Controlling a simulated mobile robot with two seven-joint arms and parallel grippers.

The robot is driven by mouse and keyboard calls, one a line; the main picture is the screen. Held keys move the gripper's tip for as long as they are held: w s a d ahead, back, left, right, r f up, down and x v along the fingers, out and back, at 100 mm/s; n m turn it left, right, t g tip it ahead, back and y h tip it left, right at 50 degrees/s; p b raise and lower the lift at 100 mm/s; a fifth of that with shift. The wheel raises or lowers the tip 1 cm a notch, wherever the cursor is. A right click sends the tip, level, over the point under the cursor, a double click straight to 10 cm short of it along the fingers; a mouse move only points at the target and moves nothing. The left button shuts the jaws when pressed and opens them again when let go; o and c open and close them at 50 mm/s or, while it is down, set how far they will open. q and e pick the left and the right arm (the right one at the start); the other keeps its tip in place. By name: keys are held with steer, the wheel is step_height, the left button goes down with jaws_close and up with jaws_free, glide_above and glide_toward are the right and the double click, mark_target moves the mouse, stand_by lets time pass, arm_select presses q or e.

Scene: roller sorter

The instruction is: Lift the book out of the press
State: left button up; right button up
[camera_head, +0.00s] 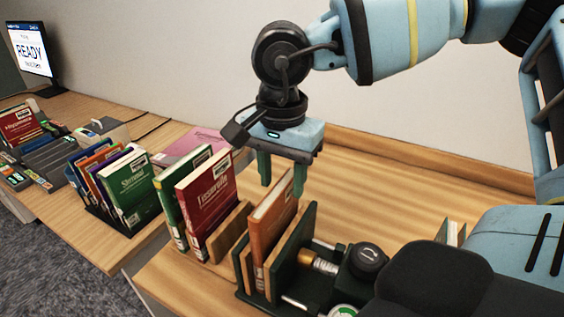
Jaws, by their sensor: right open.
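An orange book (273,220) stands upright in the press, between a wooden block on its left and a dark green plate on its right. The press (297,247) is dark green, with a black knob (369,257), a brass-coloured screw and metal rods at its right side. My right gripper (282,180) is open, with its two green fingers pointing down just above and at the top of the orange book. I cannot tell whether the fingers touch the book. My left gripper is not in view.
A red book (207,198) and a green book (172,205) stand close left of the press. A rack holds several books (130,190) farther left. A pink book (192,147) lies behind. A monitor (30,47) reads READY. The wooden table behind the gripper is clear.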

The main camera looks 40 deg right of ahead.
mark_target(282, 201)
steer(key=shift+f, duration=2.65)
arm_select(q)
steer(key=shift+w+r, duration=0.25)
arm_select(e)
steer(key=shift+c, duration=1.1)
jaws_close()
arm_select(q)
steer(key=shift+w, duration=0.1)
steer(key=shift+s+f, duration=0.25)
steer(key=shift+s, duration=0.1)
arm_select(e)
steer(key=shift+s+d+r, duration=0.15)
steer(key=shift+r, duration=0.05)
steer(key=shift+r, duration=0.1)
